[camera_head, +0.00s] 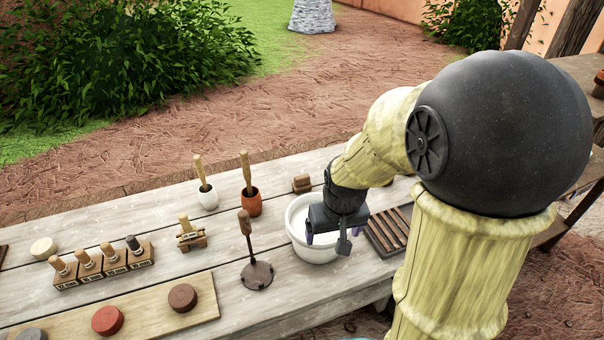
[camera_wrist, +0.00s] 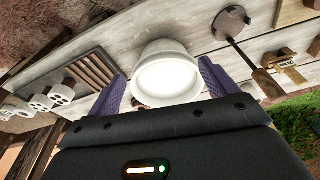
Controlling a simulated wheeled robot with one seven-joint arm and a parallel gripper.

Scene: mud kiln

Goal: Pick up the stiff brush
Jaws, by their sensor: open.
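A small brown wooden block (camera_head: 302,184) lies behind the white bucket in the head view; it may be the stiff brush, but its bristles cannot be made out. I cannot pick it out in the wrist view. My gripper (camera_head: 327,238) is over the white bucket (camera_head: 298,212), in front of and to the right of the block. In the wrist view my gripper (camera_wrist: 163,88) has its purple fingers wide apart, with the bucket (camera_wrist: 166,78) showing between them and nothing held.
A round-based tool with an upright handle (camera_head: 257,273) stands left of the bucket. A slatted rack (camera_head: 390,230) lies right of it. Handles stand in a white cup (camera_head: 208,199) and a terracotta cup (camera_head: 251,205). Stamps (camera_head: 103,264) and round discs occupy the table's left.

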